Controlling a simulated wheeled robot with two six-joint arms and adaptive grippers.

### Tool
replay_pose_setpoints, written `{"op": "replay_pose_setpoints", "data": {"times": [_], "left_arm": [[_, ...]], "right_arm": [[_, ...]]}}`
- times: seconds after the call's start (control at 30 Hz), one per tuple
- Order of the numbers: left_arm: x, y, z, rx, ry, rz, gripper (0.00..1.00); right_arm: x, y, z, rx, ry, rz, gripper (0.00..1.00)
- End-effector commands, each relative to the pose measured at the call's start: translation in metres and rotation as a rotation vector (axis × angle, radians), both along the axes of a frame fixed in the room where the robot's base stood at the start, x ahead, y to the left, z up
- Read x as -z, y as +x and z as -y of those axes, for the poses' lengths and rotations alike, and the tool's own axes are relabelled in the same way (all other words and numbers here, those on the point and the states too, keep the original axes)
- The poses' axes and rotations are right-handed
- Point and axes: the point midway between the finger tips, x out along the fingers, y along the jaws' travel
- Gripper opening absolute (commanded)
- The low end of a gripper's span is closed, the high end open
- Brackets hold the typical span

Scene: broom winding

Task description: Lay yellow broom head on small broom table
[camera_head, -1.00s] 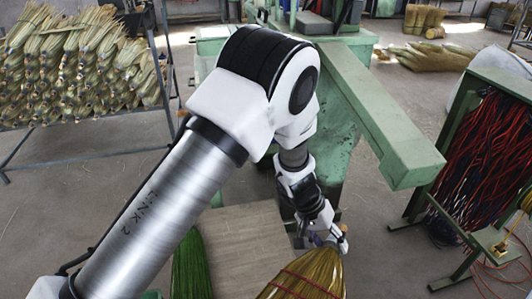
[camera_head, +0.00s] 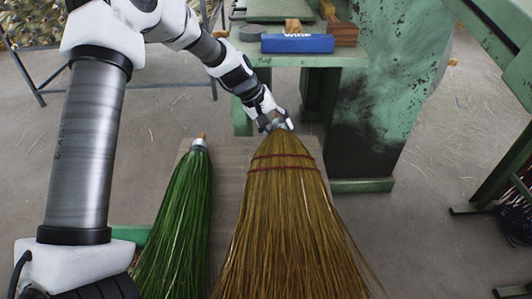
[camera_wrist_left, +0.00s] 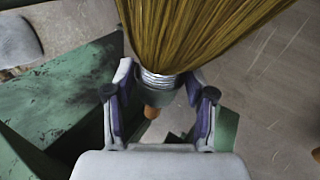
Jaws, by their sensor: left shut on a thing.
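The yellow broom head (camera_head: 280,210) has brown-gold bristles with red bands and spreads toward the bottom of the head view. My left gripper (camera_head: 276,122) is shut on its narrow neck. In the left wrist view, the fingers (camera_wrist_left: 160,100) are on either side of the neck, just below a metal winding (camera_wrist_left: 160,78), and a wooden tip pokes out. The bristles (camera_wrist_left: 200,30) fill the top of that view. The small broom table (camera_head: 229,158) is a pale board partly hidden beneath the broom heads. I cannot tell whether the yellow head touches it. My right gripper is not in view.
A green broom head (camera_head: 181,215) lies left of the yellow one on the table. A green machine (camera_head: 390,90) stands behind on the right, with a blue box (camera_head: 298,43) on its bench. A green frame (camera_head: 500,165) stands at far right.

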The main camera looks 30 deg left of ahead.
Motion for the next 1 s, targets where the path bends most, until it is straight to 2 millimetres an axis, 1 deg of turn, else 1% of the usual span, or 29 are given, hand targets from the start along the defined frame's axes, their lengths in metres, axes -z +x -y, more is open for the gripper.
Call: {"op": "replay_pose_setpoints", "data": {"times": [0.03, 0.13, 0.2, 0.3, 0.53, 0.67, 0.7, 0.73, 0.77, 1.0], "left_arm": [[0.012, 0.000, 0.000, -0.001, -0.001, -0.003, 0.06], [0.028, 0.000, 0.000, -0.001, 0.000, -0.002, 0.06], [0.043, -0.001, 0.000, -0.001, 0.000, -0.003, 0.06], [0.060, 0.000, 0.000, 0.000, 0.000, -0.002, 0.06], [0.059, 0.000, 0.000, 0.001, 0.000, 0.000, 0.06], [0.064, 0.000, 0.001, 0.001, 0.000, 0.000, 0.06], [0.063, 0.000, 0.000, 0.002, 0.001, 0.000, 0.61], [0.063, 0.000, 0.000, 0.002, 0.001, 0.000, 0.72], [0.063, 0.000, 0.000, 0.002, 0.001, 0.000, 0.80], [0.063, 0.000, 0.001, 0.002, 0.001, 0.000, 0.80]], "right_arm": [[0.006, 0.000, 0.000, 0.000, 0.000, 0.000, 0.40], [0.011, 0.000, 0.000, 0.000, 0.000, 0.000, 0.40], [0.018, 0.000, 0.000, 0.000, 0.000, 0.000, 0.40], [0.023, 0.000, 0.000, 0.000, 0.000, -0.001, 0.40], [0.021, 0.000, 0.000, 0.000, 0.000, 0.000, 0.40], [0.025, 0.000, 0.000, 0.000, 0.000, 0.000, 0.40], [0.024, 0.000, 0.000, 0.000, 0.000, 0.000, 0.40], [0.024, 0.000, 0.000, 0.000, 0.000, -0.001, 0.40], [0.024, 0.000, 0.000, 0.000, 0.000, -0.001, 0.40], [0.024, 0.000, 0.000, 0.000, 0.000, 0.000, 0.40]]}}
